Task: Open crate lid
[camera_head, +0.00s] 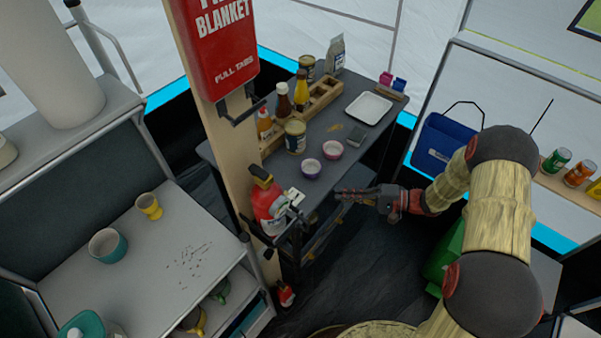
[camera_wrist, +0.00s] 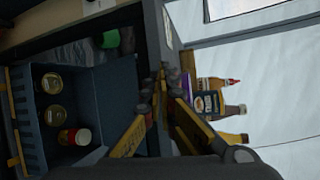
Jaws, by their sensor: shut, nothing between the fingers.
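My gripper (camera_head: 345,193) is shut and empty, level with the front edge of the dark counter, near the two small bowls in the head view. In the wrist view its fingertips (camera_wrist: 160,82) meet in the middle of the picture. A dark blue-grey crate (camera_wrist: 105,95) with ribbed walls shows at the left of the wrist view, which is turned sideways. Several cans or jars (camera_wrist: 55,115) are visible inside it. The gripper appears apart from the crate. I cannot make out a lid for certain. A blue bin (camera_head: 436,143) stands behind my arm in the head view.
The dark counter (camera_head: 335,190) holds a purple bowl (camera_head: 311,168), a pink bowl (camera_head: 332,150), a can (camera_head: 295,136), bottles in a wooden rack and a white tray (camera_head: 369,107). A red extinguisher (camera_head: 268,203) hangs at the post left of my gripper. A green box (camera_head: 442,258) stands below my arm.

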